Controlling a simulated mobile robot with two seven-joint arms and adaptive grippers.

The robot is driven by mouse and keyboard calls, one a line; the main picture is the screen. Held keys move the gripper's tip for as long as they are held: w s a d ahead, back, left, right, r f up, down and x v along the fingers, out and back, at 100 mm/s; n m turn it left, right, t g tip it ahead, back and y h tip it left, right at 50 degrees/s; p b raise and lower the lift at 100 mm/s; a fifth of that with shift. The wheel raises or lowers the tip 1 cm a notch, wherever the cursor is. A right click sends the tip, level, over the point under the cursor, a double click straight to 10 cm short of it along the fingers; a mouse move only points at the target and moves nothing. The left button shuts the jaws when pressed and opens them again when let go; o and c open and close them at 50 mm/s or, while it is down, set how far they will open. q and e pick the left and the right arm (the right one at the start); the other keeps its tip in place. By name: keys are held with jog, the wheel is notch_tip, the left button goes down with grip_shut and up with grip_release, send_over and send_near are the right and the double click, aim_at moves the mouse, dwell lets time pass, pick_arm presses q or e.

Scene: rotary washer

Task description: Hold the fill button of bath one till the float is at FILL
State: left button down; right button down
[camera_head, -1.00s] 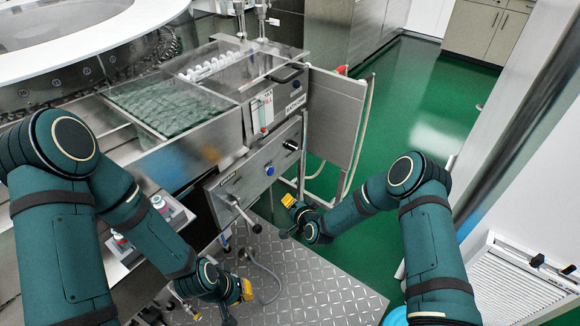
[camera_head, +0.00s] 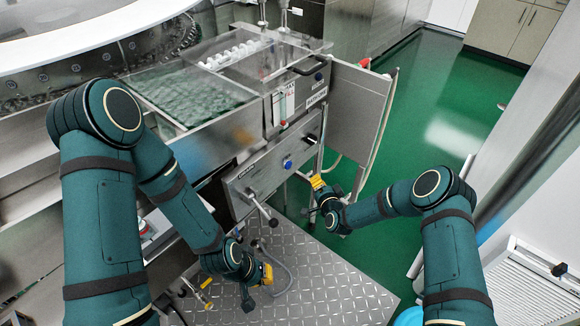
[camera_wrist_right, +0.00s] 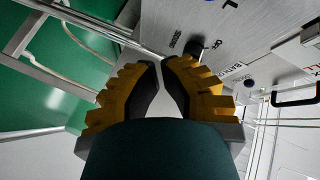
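The bath (camera_head: 240,128) is a steel tank of greenish water. Its front panel (camera_head: 262,172) bears a blue button (camera_head: 287,163) and a black knob (camera_head: 311,139). Both also show in the right wrist view, the blue button (camera_wrist_right: 230,4) at the top edge and the knob (camera_wrist_right: 194,47) below it. A white gauge strip with red lettering (camera_head: 283,104) has a small red float (camera_head: 283,125) near its bottom; its exact reading is too small to tell. My right gripper (camera_wrist_right: 159,66) has its fingertips together, empty, apart from the panel. My left gripper (camera_head: 265,273) hangs low over the plate floor; its fingers are unclear.
A lever with a black ball (camera_head: 272,222) juts from the panel's lower left. A steel side panel (camera_head: 357,108) and a pale hose (camera_head: 384,125) stand right of the bath. Green floor (camera_head: 425,110) lies open beyond. A tread plate (camera_head: 335,280) lies below.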

aim_at(289, 165)
jog(key=w+a+b, duration=0.3)
jog(key=w+a, duration=0.1)
jog(key=a, duration=0.2)
jog(key=shift+w+a, duration=0.25)
jog(key=shift+w, duration=0.05)
jog(key=c, duration=1.7)
grip_release()
grip_shut()
